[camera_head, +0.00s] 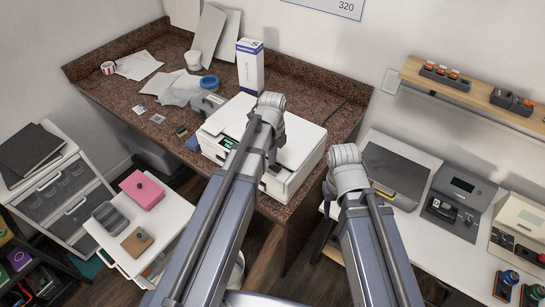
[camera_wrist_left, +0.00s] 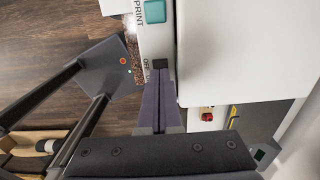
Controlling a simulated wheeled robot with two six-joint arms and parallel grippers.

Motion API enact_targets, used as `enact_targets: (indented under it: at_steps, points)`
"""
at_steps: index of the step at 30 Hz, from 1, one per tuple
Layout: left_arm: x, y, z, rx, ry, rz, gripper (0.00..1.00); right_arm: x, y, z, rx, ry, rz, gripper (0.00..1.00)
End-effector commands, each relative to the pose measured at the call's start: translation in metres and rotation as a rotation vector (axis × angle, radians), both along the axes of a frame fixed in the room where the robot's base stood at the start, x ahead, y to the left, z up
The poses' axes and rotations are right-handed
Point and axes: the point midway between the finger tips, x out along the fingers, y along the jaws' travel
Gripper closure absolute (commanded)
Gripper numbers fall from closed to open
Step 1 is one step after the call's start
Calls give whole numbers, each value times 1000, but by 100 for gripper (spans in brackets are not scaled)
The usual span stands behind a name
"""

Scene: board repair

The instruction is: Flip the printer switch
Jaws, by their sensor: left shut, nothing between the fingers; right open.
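The white printer (camera_head: 300,150) sits on the brown speckled counter, partly behind my left arm in the head view. In the left wrist view its white body (camera_wrist_left: 240,45) fills the upper right. A small black switch (camera_wrist_left: 160,63) beside the label OFF is on its narrow front strip, near a teal button marked PRINT (camera_wrist_left: 155,11). My left gripper (camera_wrist_left: 162,74) is shut and empty, its tips right at the switch's lower edge; I cannot tell whether they touch. The switch's position is unclear, being partly covered.
A drawer with a pink box (camera_head: 142,190) is at left. A white bench (camera_head: 440,245) with devices is at right. My arms cover the middle.

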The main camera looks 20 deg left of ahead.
Motion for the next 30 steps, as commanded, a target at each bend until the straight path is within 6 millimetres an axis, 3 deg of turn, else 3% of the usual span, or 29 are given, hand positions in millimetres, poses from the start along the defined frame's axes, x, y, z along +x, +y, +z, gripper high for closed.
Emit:
enact_targets:
  at_steps: [1,5,30]
  points:
    - [0,0,-11,0,0,0,100,0,0,-11,0,0,1,50]
    - [0,0,-17,0,0,0,100,0,0,-17,-1,0,4,50]
    - [-2,-2,-20,-2,3,-1,100,0,0,-20,-1,0,5,50]
